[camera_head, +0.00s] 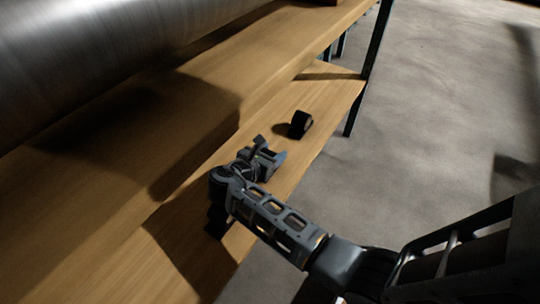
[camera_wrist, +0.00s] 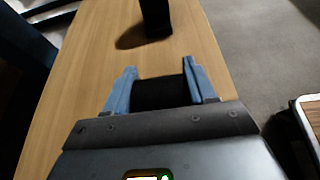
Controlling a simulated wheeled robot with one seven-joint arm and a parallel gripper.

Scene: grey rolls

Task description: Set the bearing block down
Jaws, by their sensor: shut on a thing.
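My gripper (camera_wrist: 160,90) is shut on a black block, which I take to be the bearing block (camera_wrist: 160,94); it fills the space between the two blue-grey fingers in the wrist view. In the head view my gripper (camera_head: 268,155) is over the lower wooden shelf (camera_head: 325,108), and the held block cannot be made out clearly there. I cannot tell whether the held block touches the shelf.
A second black block (camera_head: 300,124) stands on the lower shelf just beyond my gripper; it also shows at the top of the wrist view (camera_wrist: 155,18). The upper wooden shelf (camera_head: 200,150) bears a large metal roll (camera_head: 90,60). Bare shelf lies around the standing block.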

